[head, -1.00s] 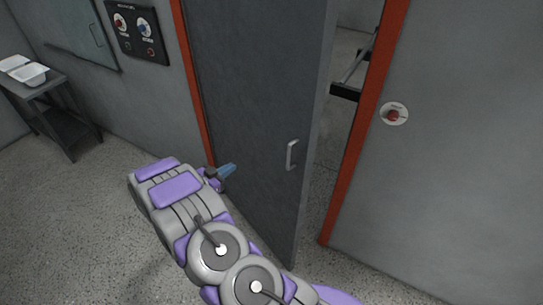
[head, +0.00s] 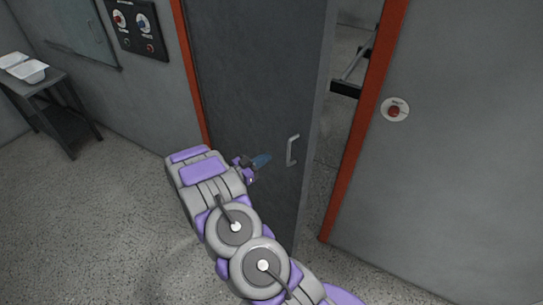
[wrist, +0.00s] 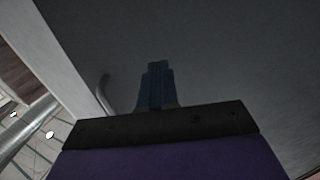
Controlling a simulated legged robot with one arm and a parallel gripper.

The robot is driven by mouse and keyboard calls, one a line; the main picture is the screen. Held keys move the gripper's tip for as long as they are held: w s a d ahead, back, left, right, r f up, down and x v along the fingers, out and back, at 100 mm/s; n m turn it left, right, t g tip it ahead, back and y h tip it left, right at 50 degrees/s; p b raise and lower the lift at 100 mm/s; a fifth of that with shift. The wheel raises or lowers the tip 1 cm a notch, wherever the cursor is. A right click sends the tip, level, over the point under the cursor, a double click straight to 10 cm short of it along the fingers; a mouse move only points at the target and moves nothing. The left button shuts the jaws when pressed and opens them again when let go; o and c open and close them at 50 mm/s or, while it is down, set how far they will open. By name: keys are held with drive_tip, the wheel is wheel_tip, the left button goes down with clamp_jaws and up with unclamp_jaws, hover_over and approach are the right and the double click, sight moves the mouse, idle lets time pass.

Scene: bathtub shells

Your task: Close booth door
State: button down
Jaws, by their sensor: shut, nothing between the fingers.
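The booth door (head: 255,75) is a dark grey panel standing partly open, with a gap on its right side next to the orange frame. Its silver handle (head: 292,150) is near the door's right edge. My gripper (head: 264,160) is shut and empty, in front of the door and a little left of the handle. I cannot tell whether the fingertips touch the door. In the wrist view, my shut blue fingers (wrist: 156,82) point at the dark door face (wrist: 215,50), and the handle (wrist: 103,92) shows to their left.
The orange door frame (head: 366,120) borders the opening, with a bar inside the booth behind. A red button (head: 394,111) is on the right wall. A control panel (head: 137,30) hangs on the left wall. A small table (head: 45,100) with white trays stands at far left. The floor at left is clear.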

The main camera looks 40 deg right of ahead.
sight(278, 151)
drive_tip(key=shift+d+b, duration=0.3)
drive_tip(key=shift+d, duration=1.6)
